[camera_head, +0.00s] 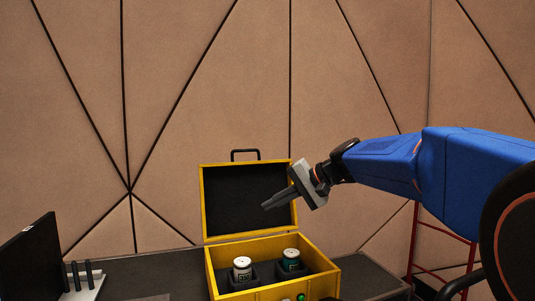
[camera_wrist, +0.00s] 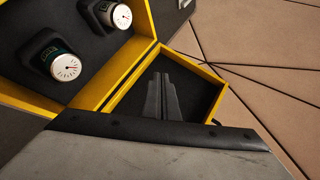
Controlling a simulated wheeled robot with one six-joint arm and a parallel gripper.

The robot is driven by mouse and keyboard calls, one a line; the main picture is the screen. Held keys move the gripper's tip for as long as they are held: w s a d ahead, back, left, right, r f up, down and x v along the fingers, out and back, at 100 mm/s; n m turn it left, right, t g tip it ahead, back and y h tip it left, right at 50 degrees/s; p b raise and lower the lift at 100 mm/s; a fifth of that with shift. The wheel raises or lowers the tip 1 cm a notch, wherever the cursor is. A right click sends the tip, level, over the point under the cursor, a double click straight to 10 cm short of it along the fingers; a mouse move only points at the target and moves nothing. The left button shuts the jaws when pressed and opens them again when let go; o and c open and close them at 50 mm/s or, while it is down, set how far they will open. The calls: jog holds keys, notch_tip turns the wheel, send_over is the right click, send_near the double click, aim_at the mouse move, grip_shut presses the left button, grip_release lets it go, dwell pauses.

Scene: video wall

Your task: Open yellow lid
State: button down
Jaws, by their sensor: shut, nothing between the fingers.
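The yellow lid (camera_head: 205,203) stands upright and open at the back of the yellow case (camera_head: 225,247), with its dark lining facing the front and a black handle on its top edge. In the wrist view the lid (camera_wrist: 212,74) and the case (camera_wrist: 87,92) also show. My gripper (camera_head: 266,206) is shut and empty, in front of the right part of the lid, above the case. In the wrist view its fingers (camera_wrist: 161,82) lie together against the view of the lid's dark inside. I cannot tell whether they touch the lid.
The case rests on a dark table (camera_head: 140,272). A black screen (camera_head: 28,258) stands at the left. A red metal frame (camera_head: 440,265) is at the right, before a padded wall (camera_head: 240,80).

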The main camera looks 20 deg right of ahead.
jog(key=w+d+r+m+t+y, duration=0.2)
jog(key=w+d+r, duration=0.4)
jog(key=w, duration=0.2)
jog(key=w+d+r+m+t+y, duration=0.1)
jog(key=w+d+r+t, duration=0.1)
jog(key=w+d+r, duration=0.5)
jog(key=x, duration=1)
jog(key=shift+w, duration=0.5)
jog(key=shift+s, duration=0.1)
jog(key=s+r, duration=0.1)
jog(key=s, duration=0.5)
jog(key=shift+r, duration=0.25)
